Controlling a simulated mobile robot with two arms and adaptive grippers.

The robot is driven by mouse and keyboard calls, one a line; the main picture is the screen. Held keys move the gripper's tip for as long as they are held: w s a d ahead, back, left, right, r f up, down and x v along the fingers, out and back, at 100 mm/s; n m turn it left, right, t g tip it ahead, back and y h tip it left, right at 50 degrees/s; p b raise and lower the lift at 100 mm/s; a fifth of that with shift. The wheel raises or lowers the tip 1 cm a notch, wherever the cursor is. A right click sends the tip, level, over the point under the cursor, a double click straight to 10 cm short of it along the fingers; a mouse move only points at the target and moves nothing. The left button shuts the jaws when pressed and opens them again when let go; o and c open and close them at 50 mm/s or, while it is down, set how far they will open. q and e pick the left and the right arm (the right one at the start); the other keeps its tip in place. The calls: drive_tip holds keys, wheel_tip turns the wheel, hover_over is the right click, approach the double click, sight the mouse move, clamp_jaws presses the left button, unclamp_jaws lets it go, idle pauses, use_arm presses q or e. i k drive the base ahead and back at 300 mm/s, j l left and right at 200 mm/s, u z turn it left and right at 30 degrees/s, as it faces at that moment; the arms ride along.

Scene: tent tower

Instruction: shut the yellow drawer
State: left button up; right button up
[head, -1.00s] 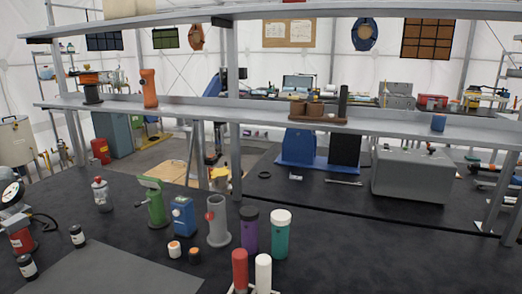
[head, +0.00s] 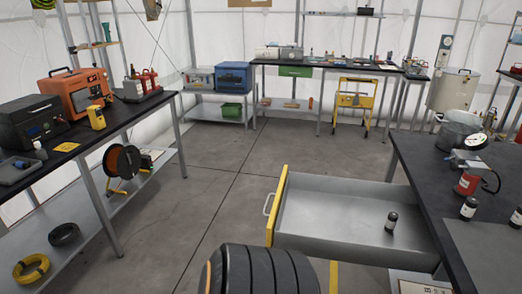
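The yellow drawer shows at the lower right of the head view, pulled well out from under the black-topped workbench (head: 425,170). It has a yellow front (head: 278,205) with a pale handle (head: 268,204) facing left, and a grey metal tray (head: 330,205). A small dark bottle with a pale label (head: 391,222) stands upright inside the drawer, towards its right end. Neither of my grippers is in view.
A black ridged round thing (head: 260,272) stands at the bottom, just in front of the drawer; I cannot tell what it is. Grey floor (head: 215,170) is clear left of the drawer. A bench with orange and black machines (head: 75,92) stands left, a yellow cart (head: 354,100) behind.

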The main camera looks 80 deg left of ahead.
sight(341, 220)
drive_tip(key=k+j+u, duration=0.45)
drive_tip(key=j+u, duration=0.2)
drive_tip(key=k+j+u, duration=0.2)
drive_tip(key=j+u, duration=0.15)
drive_tip(key=u, duration=0.85)
